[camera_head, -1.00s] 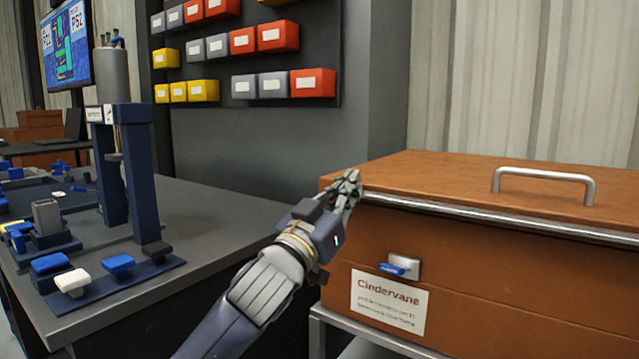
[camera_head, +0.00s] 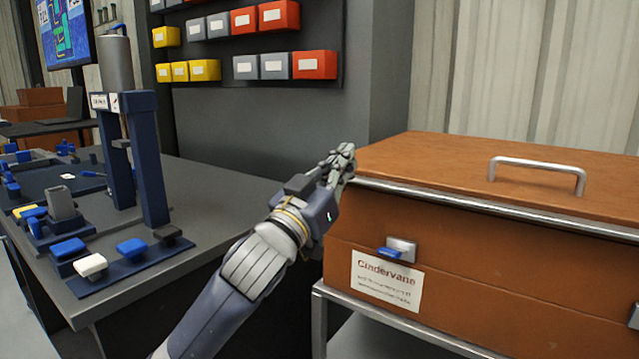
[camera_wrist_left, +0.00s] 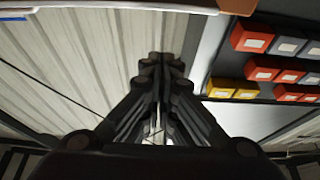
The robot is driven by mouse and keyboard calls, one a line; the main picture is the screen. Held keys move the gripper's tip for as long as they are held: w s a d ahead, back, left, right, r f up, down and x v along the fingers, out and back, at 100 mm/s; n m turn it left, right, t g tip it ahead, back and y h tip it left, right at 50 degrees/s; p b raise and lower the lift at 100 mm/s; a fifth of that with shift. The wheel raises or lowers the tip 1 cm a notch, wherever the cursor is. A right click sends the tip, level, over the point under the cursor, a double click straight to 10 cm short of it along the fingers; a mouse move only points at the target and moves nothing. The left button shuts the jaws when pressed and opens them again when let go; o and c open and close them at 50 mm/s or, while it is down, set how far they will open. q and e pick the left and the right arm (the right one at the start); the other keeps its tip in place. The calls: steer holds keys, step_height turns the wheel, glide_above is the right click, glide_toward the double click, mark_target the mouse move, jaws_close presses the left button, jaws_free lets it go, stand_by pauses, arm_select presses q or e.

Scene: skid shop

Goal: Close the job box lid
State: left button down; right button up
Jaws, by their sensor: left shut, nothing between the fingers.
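The brown job box (camera_head: 470,285) stands at the right in the head view, on a grey metal stand. Its lid (camera_head: 440,155) has a metal handle (camera_head: 538,170) on top and a silver strip along the front edge. The lid looks down or nearly down; I cannot tell whether it is fully seated. A latch with a blue tab (camera_head: 398,250) is on the front. My left gripper (camera_head: 345,157) is shut and empty at the lid's front left corner; contact is unclear. Its shut fingers fill the middle of the left wrist view (camera_wrist_left: 160,68). My right gripper is not in view.
A dark workbench (camera_head: 210,200) at the left holds a blue press (camera_head: 150,165) and small blue, white and black parts. Red, grey and yellow bins (camera_head: 314,65) hang on the wall behind. A narrow gap separates the bench and the box.

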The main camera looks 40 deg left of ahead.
arm_select(q)
steer(key=v, duration=0.7)
steer(key=shift+s, duration=0.2)
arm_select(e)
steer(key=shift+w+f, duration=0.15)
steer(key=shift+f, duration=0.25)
